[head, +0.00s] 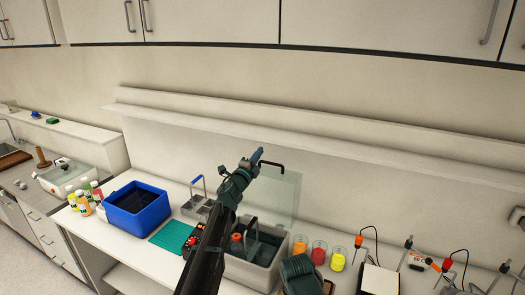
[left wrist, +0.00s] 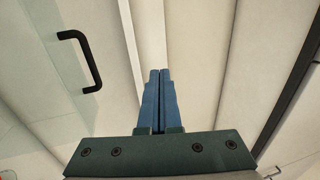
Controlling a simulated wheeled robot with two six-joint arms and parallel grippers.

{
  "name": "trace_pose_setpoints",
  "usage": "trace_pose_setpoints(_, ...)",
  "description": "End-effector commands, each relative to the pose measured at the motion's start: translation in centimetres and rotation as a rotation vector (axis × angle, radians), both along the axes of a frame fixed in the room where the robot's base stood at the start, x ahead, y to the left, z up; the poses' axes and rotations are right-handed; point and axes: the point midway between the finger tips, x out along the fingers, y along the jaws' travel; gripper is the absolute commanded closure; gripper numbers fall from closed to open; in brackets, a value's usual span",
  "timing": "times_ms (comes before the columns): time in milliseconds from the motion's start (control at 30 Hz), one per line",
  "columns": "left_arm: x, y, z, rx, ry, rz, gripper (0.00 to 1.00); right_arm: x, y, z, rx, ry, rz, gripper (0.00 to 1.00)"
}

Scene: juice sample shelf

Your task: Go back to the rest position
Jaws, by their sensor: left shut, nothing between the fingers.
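My left gripper (head: 257,156) is raised in front of the wall, above the counter and the grey container. Its blue fingers are shut and empty, and they also show in the left wrist view (left wrist: 158,95). My left arm comes up from the bottom middle of the head view. A dark green part at the lower right of the head view may belong to my right arm, but no right fingers show.
The counter below holds a blue bin (head: 136,207), a green mat (head: 172,236), a grey container (head: 250,272), and cups of red (head: 318,255) and yellow (head: 338,262) juice. A clear panel with a black handle (left wrist: 80,58) is close to my left gripper. A long shelf (head: 330,130) runs along the wall.

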Motion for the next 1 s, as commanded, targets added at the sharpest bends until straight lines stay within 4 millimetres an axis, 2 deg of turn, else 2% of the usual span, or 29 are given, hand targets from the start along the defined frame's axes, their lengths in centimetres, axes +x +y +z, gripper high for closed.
trace_pose_setpoints(167, -0.4, 0.1, 0.0, -0.006, 0.004, 0.004, 1.00, 0.0, 0.0, 0.1, 0.000, 0.000, 0.000, 0.50)
trace_pose_setpoints(267, -1.1, 0.4, -1.6, -0.053, 0.045, 0.046, 1.00, 0.0, 0.0, -1.0, 0.000, 0.000, 0.001, 0.50)
trace_pose_setpoints(367, -2.7, 1.1, -5.2, -0.160, 0.147, 0.145, 1.00, 0.0, 0.0, -2.9, 0.000, 0.000, 0.001, 0.50)
trace_pose_setpoints(467, -5.4, 2.0, -10.5, -0.309, 0.302, 0.277, 1.00, 0.0, 0.0, -5.2, -0.001, -0.001, 0.002, 0.50)
trace_pose_setpoints(600, -10.6, 2.6, -18.9, -0.503, 0.548, 0.464, 1.00, 0.0, 0.0, -8.1, -0.001, -0.001, 0.004, 0.50)
trace_pose_setpoints(767, -18.1, 2.1, -27.7, -0.664, 0.825, 0.655, 1.00, 0.1, 0.0, -10.9, -0.001, -0.002, 0.005, 0.50)
trace_pose_setpoints(900, -25.7, 0.7, -34.3, -0.751, 1.063, 0.810, 1.00, 0.1, 0.0, -13.2, -0.001, -0.002, 0.006, 0.50)
trace_pose_setpoints(1000, -31.6, -0.4, -38.2, -0.785, 1.231, 0.918, 1.00, 0.1, 0.0, -14.7, -0.001, -0.003, 0.007, 0.50)
